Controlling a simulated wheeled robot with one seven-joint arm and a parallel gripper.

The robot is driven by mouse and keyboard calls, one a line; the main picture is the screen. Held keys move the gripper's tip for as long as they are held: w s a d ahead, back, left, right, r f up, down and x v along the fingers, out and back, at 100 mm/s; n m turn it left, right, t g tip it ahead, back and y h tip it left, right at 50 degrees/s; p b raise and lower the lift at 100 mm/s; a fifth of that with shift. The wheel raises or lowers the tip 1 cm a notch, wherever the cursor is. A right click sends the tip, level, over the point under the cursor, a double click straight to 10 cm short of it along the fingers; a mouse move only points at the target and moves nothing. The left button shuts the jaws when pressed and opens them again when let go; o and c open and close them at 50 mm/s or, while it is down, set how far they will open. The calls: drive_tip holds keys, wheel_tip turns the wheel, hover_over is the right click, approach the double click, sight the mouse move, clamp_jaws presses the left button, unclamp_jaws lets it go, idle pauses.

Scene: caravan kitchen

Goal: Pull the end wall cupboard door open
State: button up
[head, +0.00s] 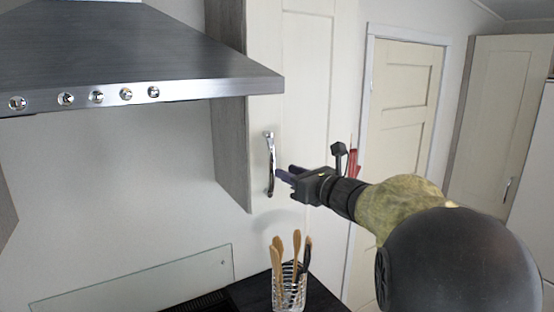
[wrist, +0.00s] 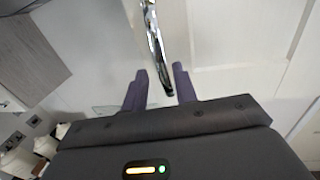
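The end wall cupboard door (head: 305,70) is a cream panelled door to the right of the extractor hood, and it looks shut. Its chrome bar handle (head: 270,165) runs upright near the door's lower left edge. The handle also shows in the wrist view (wrist: 154,36), reaching down toward the space between the fingers. My gripper (head: 281,176) is just right of the handle in the head view. In the wrist view my gripper (wrist: 160,75) has its two dark fingers apart, with the handle's lower end between their tips. I cannot tell whether either finger touches it.
A steel extractor hood (head: 150,62) juts out left of the cupboard. A glass jar of wooden utensils (head: 289,290) stands on the dark counter (head: 255,293) below. A cream room door (head: 403,110) and a tall cupboard (head: 495,120) stand to the right.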

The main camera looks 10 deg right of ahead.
sight(276, 167)
drive_tip(key=p+x, duration=0.2)
drive_tip(key=x, duration=0.3)
drive_tip(key=shift+w+a, duration=0.15)
drive_tip(key=shift+w, duration=0.05)
drive_tip(key=shift+c, duration=0.2)
clamp_jaws()
